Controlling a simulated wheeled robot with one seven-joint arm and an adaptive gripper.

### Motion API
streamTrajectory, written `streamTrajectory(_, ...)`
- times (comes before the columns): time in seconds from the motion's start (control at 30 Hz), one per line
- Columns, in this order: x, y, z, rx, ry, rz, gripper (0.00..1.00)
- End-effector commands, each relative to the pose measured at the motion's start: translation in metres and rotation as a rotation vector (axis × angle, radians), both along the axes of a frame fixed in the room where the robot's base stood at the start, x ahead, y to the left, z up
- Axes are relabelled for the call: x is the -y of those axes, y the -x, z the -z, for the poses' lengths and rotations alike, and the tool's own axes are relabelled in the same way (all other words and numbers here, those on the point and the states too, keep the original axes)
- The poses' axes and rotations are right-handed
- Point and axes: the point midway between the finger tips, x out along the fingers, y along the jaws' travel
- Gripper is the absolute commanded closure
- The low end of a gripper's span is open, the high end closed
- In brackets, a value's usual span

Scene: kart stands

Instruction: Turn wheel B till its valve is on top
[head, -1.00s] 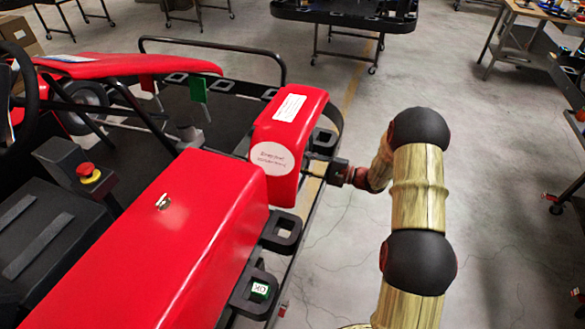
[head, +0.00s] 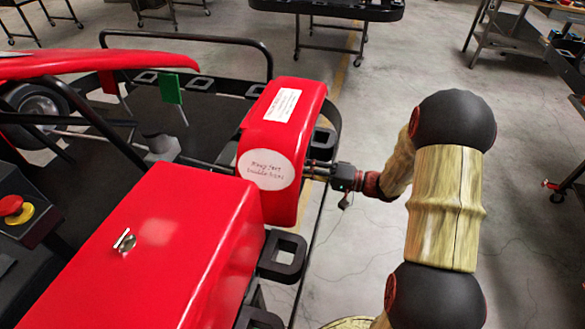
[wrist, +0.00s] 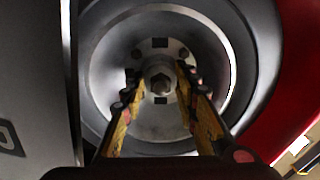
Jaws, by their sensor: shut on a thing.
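In the wrist view a grey wheel (wrist: 108,62) with a round hub and a central nut (wrist: 159,79) fills the middle. My gripper (wrist: 160,86) has one yellow finger on each side of the nut and is shut on the wheel's hub. I see no letter on this wheel and cannot make out its valve. In the head view my gripper (head: 318,172) reaches in from the right beside the red fender (head: 305,115), which hides the wheel there.
The red kart body (head: 170,245) and its black side frame (head: 283,257) lie close to my gripper. Another wheel (head: 35,108) shows at the far left. A dark table (head: 330,8) stands at the back. The floor on the right is mostly clear.

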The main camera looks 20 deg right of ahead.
Motion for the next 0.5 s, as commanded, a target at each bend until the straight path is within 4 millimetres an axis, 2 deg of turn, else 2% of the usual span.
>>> streamTrajectory(0.5, 0.0007, 0.0057, -0.0016, 0.045, 0.031, 0.002, 1.00)
